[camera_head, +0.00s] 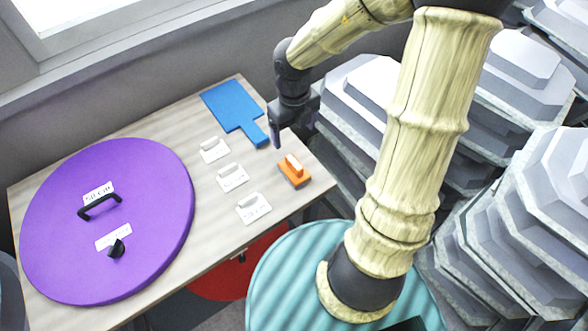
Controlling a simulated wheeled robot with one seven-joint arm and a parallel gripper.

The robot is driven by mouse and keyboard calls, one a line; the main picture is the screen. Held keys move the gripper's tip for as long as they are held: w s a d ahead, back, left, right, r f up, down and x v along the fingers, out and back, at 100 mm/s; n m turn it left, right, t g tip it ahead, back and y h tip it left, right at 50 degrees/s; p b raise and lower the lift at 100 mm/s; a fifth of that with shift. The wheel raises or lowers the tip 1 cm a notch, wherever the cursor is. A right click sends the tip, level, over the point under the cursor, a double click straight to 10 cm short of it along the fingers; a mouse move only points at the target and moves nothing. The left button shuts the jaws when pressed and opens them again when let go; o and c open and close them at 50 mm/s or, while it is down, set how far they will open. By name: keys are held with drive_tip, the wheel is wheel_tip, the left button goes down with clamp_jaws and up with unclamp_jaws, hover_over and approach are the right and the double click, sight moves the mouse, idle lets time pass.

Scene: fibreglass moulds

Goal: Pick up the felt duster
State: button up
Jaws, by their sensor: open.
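The likely felt duster is a small orange block (296,181) with a whitish raised part on top. It lies near the right end of the wooden table, close to the edge. My gripper (290,129) is dark, points down and is open. In the picture it is just above and beyond the block, near the handle of the blue paddle. Nothing shows between its fingers, and I see it apart from the block. Its exact height over the table is hard to tell.
A blue paddle (231,106) lies at the table's back corner. Several white labelled cards (231,177) stand left of the block. A large purple disc (160,200) with a black handle (99,206) covers the table's left part. Grey stacked moulds (345,95) crowd the right.

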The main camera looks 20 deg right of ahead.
sight(294, 162)
wheel_tip(294, 162, down, 12)
drive_tip(key=b, duration=0.2)
drive_tip(key=shift+w+f+b, duration=0.1)
drive_tip(key=shift+f+b, duration=0.05)
drive_tip(key=shift+b, duration=0.15)
drive_tip(key=shift+f, duration=0.1)
drive_tip(key=shift+w+f+b, duration=0.1)
drive_tip(key=shift+f+b, duration=0.35)
drive_tip(key=shift+f, duration=2.05)
drive_tip(key=c, duration=1.1)
drive_tip(key=shift+r, duration=0.15)
